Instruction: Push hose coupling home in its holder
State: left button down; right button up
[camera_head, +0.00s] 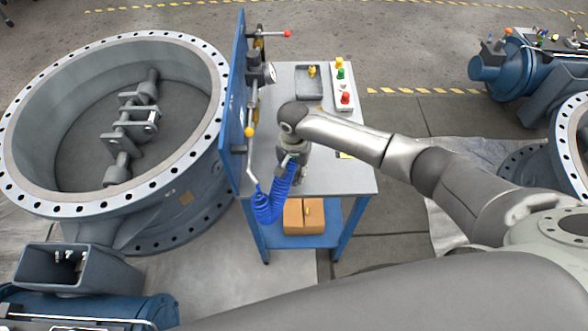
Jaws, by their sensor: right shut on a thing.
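The blue coiled hose (270,203) hangs at the front left edge of the grey workbench (340,178). Its upper end runs up to my right gripper (289,172). The gripper points down beside the blue upright panel (235,110) and is shut on the hose coupling at that end. The coupling is mostly hidden by the gripper and too small to make out. The holder cannot be told apart from the fittings on the panel, so I cannot tell how the coupling sits to it. My left gripper is out of view.
A grey tray (309,84) and a button box (342,88) with yellow, green and red buttons are at the bench's back. A gauge (270,72) and levers stick out from the panel. A large flanged valve (205,170) stands left. A cardboard box (293,216) is on the lower shelf.

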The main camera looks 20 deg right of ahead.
jog(key=shift+f, duration=0.25)
jog(key=o, duration=1)
jog(key=shift+o, duration=0.3)
jog(key=o, duration=0.5)
jog(key=shift+c, duration=0.2)
jog(key=shift+r, duration=0.1)
